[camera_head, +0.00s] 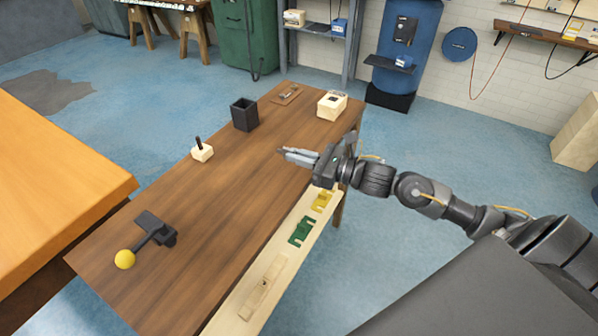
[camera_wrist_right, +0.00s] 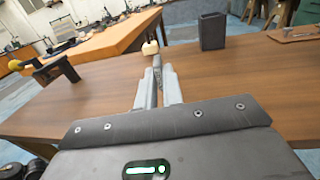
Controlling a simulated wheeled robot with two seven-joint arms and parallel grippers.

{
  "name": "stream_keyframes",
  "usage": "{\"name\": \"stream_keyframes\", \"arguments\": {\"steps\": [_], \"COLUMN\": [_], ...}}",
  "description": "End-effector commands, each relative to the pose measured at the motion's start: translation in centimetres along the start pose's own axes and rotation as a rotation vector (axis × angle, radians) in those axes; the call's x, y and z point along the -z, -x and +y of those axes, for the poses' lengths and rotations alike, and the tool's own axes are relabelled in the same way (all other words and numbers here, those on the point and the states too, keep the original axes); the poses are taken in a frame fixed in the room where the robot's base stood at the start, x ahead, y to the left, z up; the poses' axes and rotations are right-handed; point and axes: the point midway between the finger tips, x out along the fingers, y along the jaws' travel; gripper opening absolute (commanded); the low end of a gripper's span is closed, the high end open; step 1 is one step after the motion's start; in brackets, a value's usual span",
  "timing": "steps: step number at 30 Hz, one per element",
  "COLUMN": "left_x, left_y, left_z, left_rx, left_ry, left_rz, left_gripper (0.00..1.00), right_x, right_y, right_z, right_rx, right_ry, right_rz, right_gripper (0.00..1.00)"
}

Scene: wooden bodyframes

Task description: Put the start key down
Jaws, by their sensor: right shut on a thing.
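My right gripper (camera_head: 300,155) is over the wooden table (camera_head: 190,230), pointing left, with its fingers close together. It also shows in the right wrist view (camera_wrist_right: 158,88). It is shut on a small dark piece, which I take to be the start key (camera_wrist_right: 157,62). The key's tip shows just past the fingertips, and the rest is hidden between the fingers. I cannot tell exactly how far it is above the tabletop. My left gripper is not in view.
On the table are a cream block with a black stick (camera_head: 202,153), an open black box (camera_head: 244,115), a wooden plate (camera_head: 287,95), a cream box (camera_head: 332,105) and a yellow-knobbed lever (camera_head: 150,235). A pale side shelf (camera_head: 262,286) holds brackets. The table's middle is clear.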

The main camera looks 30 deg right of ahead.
Motion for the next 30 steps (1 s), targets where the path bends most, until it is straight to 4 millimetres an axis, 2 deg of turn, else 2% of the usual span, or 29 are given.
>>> {"name": "stream_keyframes", "arguments": {"steps": [3,11,16,19,23,30], "left_x": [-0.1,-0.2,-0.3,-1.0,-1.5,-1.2], "left_y": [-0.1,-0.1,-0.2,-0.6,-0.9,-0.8], "left_z": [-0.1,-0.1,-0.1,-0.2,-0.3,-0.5], "left_rx": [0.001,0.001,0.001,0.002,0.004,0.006], "left_ry": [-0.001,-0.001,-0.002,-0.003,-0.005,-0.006], "left_rz": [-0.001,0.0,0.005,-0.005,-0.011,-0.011], "left_gripper": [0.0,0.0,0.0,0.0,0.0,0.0], "right_x": [0.9,1.5,3.6,4.6,4.7,4.9], "right_y": [0.3,0.6,0.7,0.7,0.7,0.7], "right_z": [0.7,1.1,1.2,1.2,1.2,1.2], "right_rx": [-0.001,-0.001,0.002,0.001,0.0,-0.001], "right_ry": [-0.001,-0.001,-0.003,-0.001,0.002,0.002], "right_rz": [-0.002,-0.001,0.0,-0.001,-0.002,-0.002], "right_gripper": [0.0,0.0,0.0,0.0,0.0,0.0]}}
